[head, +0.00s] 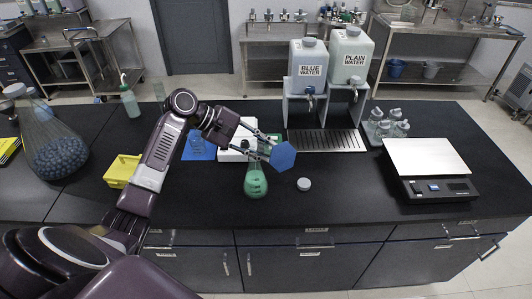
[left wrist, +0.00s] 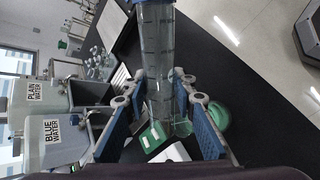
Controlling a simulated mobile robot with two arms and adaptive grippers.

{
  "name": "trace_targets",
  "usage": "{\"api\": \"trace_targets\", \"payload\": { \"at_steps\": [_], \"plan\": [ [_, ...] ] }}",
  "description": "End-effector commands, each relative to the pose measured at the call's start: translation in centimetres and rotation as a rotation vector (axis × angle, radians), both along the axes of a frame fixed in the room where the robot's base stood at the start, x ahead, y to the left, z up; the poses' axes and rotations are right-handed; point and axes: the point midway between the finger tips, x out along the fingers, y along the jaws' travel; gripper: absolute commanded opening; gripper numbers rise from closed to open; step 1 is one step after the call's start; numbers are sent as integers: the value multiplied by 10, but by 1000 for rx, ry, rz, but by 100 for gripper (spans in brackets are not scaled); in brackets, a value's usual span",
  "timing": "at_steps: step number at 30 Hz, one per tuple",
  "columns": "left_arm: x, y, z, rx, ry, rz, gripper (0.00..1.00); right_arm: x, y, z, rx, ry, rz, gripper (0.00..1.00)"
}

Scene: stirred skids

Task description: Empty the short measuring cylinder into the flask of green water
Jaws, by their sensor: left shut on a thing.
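My left gripper (head: 264,146) is shut on a clear graduated measuring cylinder with a blue hexagonal base (head: 283,156). It holds the cylinder tilted well over, above the bench, with the base toward the head camera. In the left wrist view the clear tube (left wrist: 158,60) lies between the blue fingers (left wrist: 172,105). I cannot tell whether liquid is in it. The flask of green water (head: 256,184) stands upright on the bench just below the gripper; it also shows in the left wrist view (left wrist: 217,116). The cylinder's mouth is hard to make out. My right gripper is not in view.
A white device (head: 232,153) and a blue mat (head: 190,152) lie behind the flask. A white cap (head: 304,184) is right of it. Water jugs (head: 308,68) stand behind, a scale (head: 432,165) right, a yellow tray (head: 120,172) and bead-filled flask (head: 58,155) left. The front middle is clear.

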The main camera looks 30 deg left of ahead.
Motion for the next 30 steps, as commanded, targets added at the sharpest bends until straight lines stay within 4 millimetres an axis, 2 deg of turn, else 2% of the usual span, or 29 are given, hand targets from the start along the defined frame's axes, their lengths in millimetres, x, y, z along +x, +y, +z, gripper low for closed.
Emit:
{"api": "trace_targets", "payload": {
  "at_steps": [30],
  "plan": [
    [1,2,2,-32,18,0,0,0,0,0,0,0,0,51]
  ]
}}
